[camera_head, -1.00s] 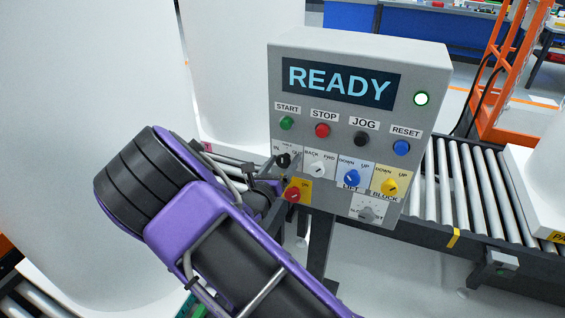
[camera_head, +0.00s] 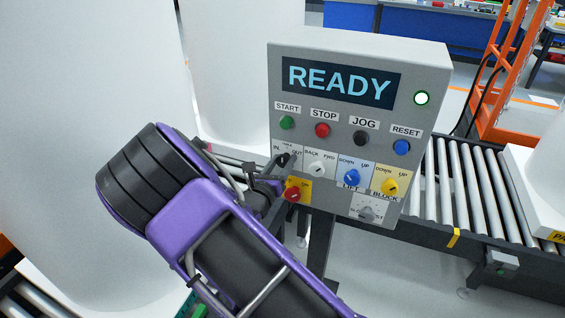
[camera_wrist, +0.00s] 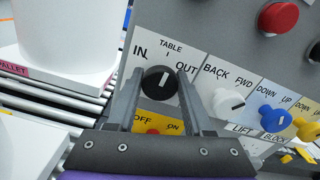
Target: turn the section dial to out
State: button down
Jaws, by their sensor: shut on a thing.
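The black IN/OUT dial (camera_wrist: 160,84), labelled TABLE, sits on the left of the grey control panel (camera_head: 420,70). In the wrist view my gripper (camera_wrist: 160,78) has one finger on each side of it and is shut on it. The dial's light mark points up and to the right, toward the OUT side. In the head view my gripper (camera_head: 281,164) reaches the panel's lower left and mostly hides this dial.
The display (camera_head: 340,82) reads READY and a light (camera_head: 421,98) glows. Close by are the white BACK/FWD knob (camera_head: 317,169), blue LIFT knob (camera_head: 351,177), yellow BLOCK knob (camera_head: 389,186) and red OFF/ON knob (camera_head: 292,195). A roller conveyor (camera_head: 470,190) runs behind.

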jog(key=m+b, duration=0.4)
jog(key=m, duration=0.2)
jog(key=shift+f, duration=0.2)
jog(key=m+b, duration=0.3)
jog(key=b, duration=0.1)
jog(key=shift+m, duration=0.3)
jog(key=shift+r+m+b, duration=0.1)
jog(key=shift+m+b, duration=0.8)
jog(key=shift+b, duration=0.1)
jog(key=shift+r, duration=0.1)
jog(key=shift+c, duration=1.5)
grip_release()
jog(key=shift+s, duration=0.1)
jog(key=v, duration=1.7)
jog(key=shift+s+p, duration=0.15)
jog(key=shift+p, duration=0.25)
jog(key=shift+r, duration=0.1)
